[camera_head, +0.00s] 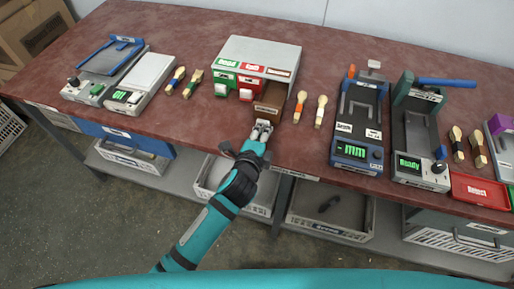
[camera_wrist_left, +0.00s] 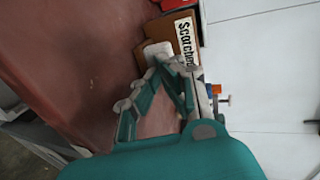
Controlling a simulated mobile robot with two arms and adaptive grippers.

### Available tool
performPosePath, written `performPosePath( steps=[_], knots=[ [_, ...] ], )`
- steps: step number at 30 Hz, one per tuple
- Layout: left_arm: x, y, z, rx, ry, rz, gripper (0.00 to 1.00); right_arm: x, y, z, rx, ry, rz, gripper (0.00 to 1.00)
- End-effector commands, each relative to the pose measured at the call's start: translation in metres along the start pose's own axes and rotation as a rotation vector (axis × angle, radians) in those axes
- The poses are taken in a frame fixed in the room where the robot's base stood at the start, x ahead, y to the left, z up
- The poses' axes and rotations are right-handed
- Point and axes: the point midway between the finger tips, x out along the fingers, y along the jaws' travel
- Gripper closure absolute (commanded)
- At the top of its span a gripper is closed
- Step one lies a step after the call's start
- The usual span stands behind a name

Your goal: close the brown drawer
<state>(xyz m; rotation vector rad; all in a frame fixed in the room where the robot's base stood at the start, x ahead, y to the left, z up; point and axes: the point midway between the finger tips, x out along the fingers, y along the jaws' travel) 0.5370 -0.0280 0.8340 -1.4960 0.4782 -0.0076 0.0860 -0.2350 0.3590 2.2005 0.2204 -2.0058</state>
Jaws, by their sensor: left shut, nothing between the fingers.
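The brown drawer (camera_head: 271,98) sticks out from the right end of a grey-topped cabinet (camera_head: 262,53) on the table, so it stands partly open. In the left wrist view its brown front (camera_wrist_left: 174,30) carries a "Scorched" label and a white handle (camera_wrist_left: 157,51). My left gripper (camera_head: 262,127) is shut and empty, just in front of the drawer. In the wrist view its fingertips (camera_wrist_left: 160,66) are close to the handle; I cannot tell whether they touch it. My right gripper is not in view.
Green drawers (camera_head: 224,78) and red drawers (camera_head: 249,82) sit left of the brown one. Wooden spoons (camera_head: 310,108) lie to the right and more (camera_head: 183,82) to the left. Blue and green devices (camera_head: 358,151) stand farther right. The table front is clear left of my arm.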

Motion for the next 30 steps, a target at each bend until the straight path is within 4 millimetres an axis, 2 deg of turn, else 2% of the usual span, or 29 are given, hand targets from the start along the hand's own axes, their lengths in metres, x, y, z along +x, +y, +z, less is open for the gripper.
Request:
performPosePath(
  steps=[1, 6, 12, 18, 30],
  knots=[
    [0.014, -0.007, 0.000, 0.002, -0.001, -0.003, 1.00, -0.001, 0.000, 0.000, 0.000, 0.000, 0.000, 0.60],
    [0.054, -0.018, 0.000, 0.001, 0.000, -0.004, 1.00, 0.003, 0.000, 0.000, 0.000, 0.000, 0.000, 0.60],
    [0.087, -0.027, 0.000, 0.000, 0.000, -0.002, 1.00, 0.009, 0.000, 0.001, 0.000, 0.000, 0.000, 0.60],
    [0.101, -0.032, 0.000, -0.001, 0.001, -0.001, 1.00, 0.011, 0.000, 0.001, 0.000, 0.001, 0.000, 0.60],
    [0.103, -0.032, 0.000, -0.001, 0.000, -0.001, 1.00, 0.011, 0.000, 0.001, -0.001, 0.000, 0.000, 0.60]
  ],
)
